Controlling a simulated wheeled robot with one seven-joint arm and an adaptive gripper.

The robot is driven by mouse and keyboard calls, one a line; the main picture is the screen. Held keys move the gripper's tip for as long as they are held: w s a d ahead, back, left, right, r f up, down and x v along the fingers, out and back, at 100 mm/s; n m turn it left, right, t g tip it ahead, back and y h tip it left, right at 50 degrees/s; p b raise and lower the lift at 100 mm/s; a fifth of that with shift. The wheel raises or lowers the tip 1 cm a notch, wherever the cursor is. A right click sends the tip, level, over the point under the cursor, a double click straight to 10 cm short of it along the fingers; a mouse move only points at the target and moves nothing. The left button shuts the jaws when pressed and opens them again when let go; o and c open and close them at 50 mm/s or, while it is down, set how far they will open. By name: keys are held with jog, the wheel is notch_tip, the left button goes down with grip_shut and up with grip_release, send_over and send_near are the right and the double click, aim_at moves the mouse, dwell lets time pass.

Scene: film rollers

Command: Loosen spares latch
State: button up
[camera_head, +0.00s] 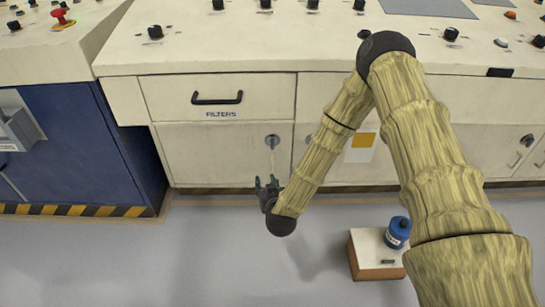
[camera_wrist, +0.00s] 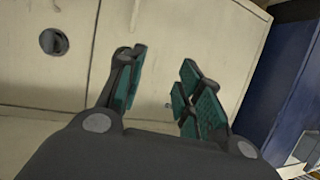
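No label reading "spares" shows in either view. A round grey latch (camera_head: 272,141) is on the cream cabinet door (camera_head: 210,158) below the drawer marked FILTERS, with a pale strip under it. Another round latch (camera_head: 311,138) is partly hidden behind my arm. My gripper (camera_head: 267,182) is low in front of the cabinet, below the first latch and apart from it. In the wrist view my gripper (camera_wrist: 163,80) has its teal-padded fingers spread and nothing between them. A round dark latch (camera_wrist: 54,41) shows left of the fingers; I cannot tell which one it is.
A dark drawer handle (camera_head: 217,98) juts out above the door. A blue cabinet (camera_head: 75,145) stands at left. On the floor at right is a box (camera_head: 372,250) with a blue canister (camera_head: 398,231). The floor left of my gripper is clear.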

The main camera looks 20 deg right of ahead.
aim_at(273, 142)
jog(key=w+d+t+h+b, duration=0.1)
jog(key=w+d+b, duration=0.1)
jog(key=w+b, duration=0.2)
jog(key=w+d+r+m+t+h+b, duration=0.1)
jog(key=w+d+b, duration=0.2)
jog(key=w, duration=0.4)
jog(key=w+d+m+t+h+b, duration=0.1)
jog(key=w+d+h+b, duration=0.1)
jog(key=w+b, duration=0.3)
jog(key=shift+w+d+r, duration=0.2)
jog(key=shift+w+d, duration=0.2)
jog(key=shift+w, duration=0.3)
jog(key=shift+b+x, duration=0.45)
jog(key=shift+x, duration=0.3)
jog(key=shift+r, duration=0.15)
grip_shut()
